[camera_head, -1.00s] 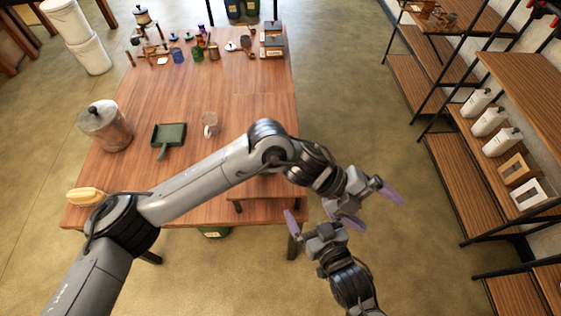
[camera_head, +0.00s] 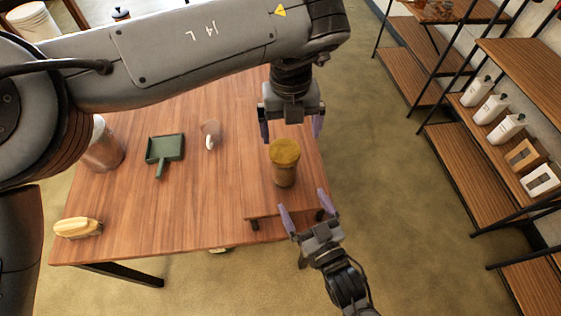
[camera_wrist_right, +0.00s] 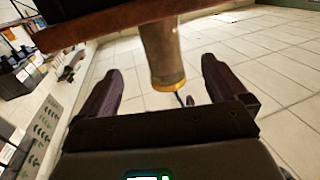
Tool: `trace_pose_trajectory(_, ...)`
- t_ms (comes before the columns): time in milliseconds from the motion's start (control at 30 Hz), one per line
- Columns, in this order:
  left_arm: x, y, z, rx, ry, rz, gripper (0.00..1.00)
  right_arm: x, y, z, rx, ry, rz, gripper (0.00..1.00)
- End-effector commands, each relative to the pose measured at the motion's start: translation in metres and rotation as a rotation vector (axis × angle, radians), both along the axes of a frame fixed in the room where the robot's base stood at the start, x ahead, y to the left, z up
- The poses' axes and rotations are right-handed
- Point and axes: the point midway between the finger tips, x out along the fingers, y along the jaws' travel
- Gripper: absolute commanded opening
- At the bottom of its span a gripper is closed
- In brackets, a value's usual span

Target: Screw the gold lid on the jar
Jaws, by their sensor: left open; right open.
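The jar (camera_head: 285,176) stands upright on a low wooden stand at the table's right end. The gold lid (camera_head: 284,151) sits on top of it; I cannot tell whether it is screwed tight. My left gripper (camera_head: 291,131) is open and points down, just beyond the lid in the head view. My right gripper (camera_head: 302,206) is open on the near side of the jar, apart from it. In the right wrist view, which looks upside down, the jar (camera_wrist_right: 160,48) and its gold lid (camera_wrist_right: 168,86) appear between and beyond the open fingers.
The low wooden stand (camera_head: 262,204) is at the table's edge. A green dustpan (camera_head: 166,148), a clear mug (camera_head: 211,134), a metal canister (camera_head: 104,150) and a yellow-topped brush (camera_head: 76,227) are on the table. Shelves (camera_head: 462,175) stand across the open floor at right.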

Motion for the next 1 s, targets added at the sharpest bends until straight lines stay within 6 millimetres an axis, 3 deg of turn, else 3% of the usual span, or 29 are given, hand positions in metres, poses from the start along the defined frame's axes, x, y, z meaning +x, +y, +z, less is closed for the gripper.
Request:
trace_pose_trajectory(200,0.007,0.009,0.010,0.036,-0.034,0.015,0.98,0.000,0.000,-0.001,0.001,-0.002,0.001,0.99)
trace_pose_trajectory(633,0.007,0.009,0.009,0.035,-0.033,0.016,0.98,0.003,0.002,-0.001,0.000,-0.003,0.001,0.99)
trace_pose_trajectory(1000,0.007,0.009,0.009,0.035,-0.033,0.015,0.98,0.045,0.021,0.001,0.001,-0.005,0.001,0.99)
